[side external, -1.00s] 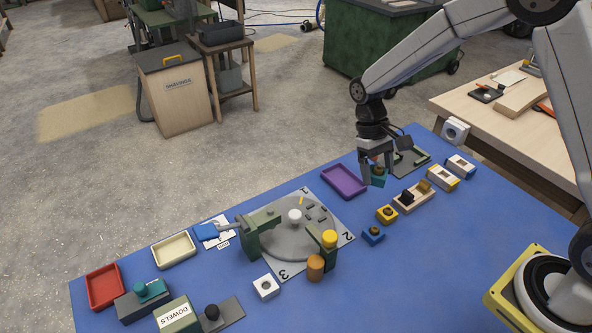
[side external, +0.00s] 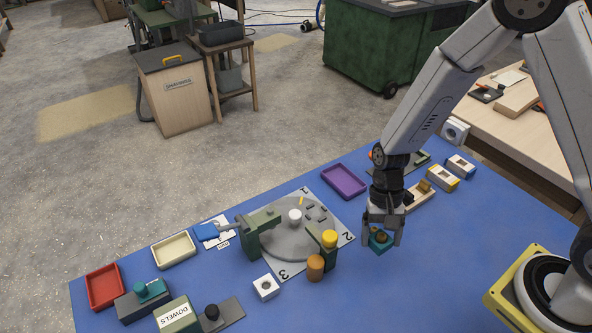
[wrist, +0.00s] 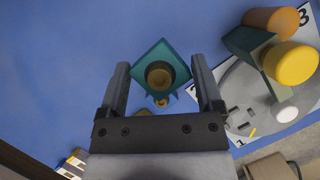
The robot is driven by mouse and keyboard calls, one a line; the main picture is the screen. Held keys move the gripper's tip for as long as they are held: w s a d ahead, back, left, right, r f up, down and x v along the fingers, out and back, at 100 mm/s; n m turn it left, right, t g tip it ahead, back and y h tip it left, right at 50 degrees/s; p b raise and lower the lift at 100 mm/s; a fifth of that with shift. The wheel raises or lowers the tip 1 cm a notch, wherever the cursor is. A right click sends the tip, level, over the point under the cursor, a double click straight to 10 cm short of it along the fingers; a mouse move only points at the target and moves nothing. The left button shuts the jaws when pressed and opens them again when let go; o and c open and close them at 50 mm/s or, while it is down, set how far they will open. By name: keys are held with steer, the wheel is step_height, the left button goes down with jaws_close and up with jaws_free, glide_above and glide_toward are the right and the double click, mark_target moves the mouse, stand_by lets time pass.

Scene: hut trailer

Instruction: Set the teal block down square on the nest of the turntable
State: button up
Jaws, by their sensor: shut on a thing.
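My gripper (side external: 381,236) is shut on the teal block (side external: 379,244), which has a round brown knob on top. In the wrist view the teal block (wrist: 145,62) sits diamond-wise between the fingers, turned so that its corners point at them. The gripper is to the right of the grey turntable (side external: 284,243), above the blue mat. The nest seems to be the small dark blocks (side external: 317,212) on the disc; they also show at the right of the wrist view (wrist: 236,118). The block is not over the turntable.
A yellow knob (side external: 329,238) on a green post and an orange cylinder (side external: 315,268) stand on the turntable's near right side. A green clamp (side external: 262,228) is at its left. A purple tray (side external: 344,181) lies behind.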

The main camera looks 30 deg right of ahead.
glide_above(373, 270)
steer(key=w, duration=0.1)
steer(key=shift+w+d+f, duration=0.1)
steer(key=shift+d+f, duration=0.1)
steer(key=shift+f, duration=0.9)
steer(key=shift+d+f, duration=0.2)
steer(key=shift+f, duration=0.9)
steer(key=shift+f, duration=1.75)
steer(key=shift+f, duration=0.15)
steer(key=o, duration=1)
steer(key=v, duration=1.2)
steer(key=shift+r, duration=0.25)
